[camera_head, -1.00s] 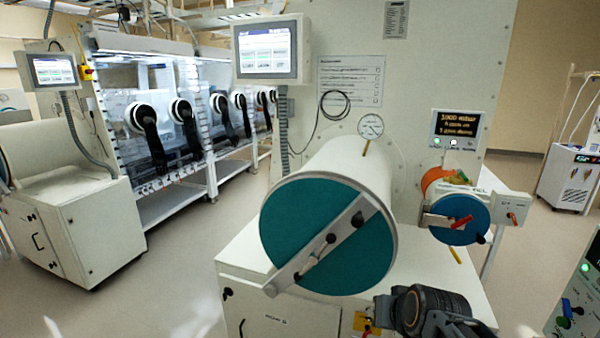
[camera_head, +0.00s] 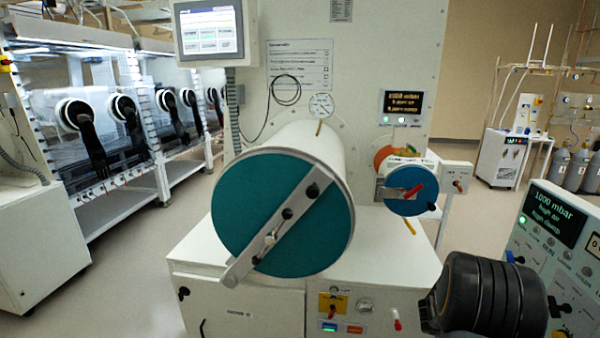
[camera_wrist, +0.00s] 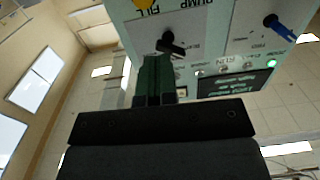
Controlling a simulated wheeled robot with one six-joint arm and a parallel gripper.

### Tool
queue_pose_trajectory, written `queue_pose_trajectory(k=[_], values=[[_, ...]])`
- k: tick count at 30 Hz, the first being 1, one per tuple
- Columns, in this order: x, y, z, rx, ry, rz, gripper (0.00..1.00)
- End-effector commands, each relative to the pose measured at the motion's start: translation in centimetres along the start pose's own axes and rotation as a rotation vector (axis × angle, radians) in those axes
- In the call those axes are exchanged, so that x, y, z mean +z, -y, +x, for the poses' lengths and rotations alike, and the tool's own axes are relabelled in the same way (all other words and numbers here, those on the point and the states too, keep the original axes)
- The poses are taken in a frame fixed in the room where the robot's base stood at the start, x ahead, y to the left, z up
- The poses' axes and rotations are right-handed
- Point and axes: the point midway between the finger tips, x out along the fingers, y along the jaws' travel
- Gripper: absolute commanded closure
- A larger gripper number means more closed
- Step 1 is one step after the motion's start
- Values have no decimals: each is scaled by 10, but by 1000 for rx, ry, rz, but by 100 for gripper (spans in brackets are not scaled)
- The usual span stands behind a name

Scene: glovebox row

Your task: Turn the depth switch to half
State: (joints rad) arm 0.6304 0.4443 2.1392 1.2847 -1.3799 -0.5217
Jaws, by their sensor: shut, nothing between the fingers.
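The control panel (camera_head: 548,250) stands at the right of the head view, with a display reading 1000 mbar. In the wrist view its upside-down face (camera_wrist: 215,40) shows a black lever knob (camera_wrist: 171,45), a blue handle (camera_wrist: 280,28) and part of a yellow knob (camera_wrist: 142,3). The black knob may be the depth switch, but its small label is not readable. My gripper (camera_wrist: 157,62) is shut and empty, its fingertips close to the black knob. I cannot tell whether they touch. In the head view my dark wrist hides the fingers.
A large antechamber with a teal door (camera_head: 282,215) and a smaller one with a blue door (camera_head: 411,190) stand left of my arm. Gloveboxes (camera_head: 90,120) line the left. A white cart (camera_head: 508,155) and gas cylinders (camera_head: 580,165) stand behind the panel. Floor is open at far left.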

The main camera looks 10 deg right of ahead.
Motion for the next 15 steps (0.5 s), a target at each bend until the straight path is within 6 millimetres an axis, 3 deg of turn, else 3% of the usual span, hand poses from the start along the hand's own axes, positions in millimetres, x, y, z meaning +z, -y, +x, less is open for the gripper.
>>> queue_pose_trajectory(k=[15], values=[[2,-8,54,37,-14,-11,100]])
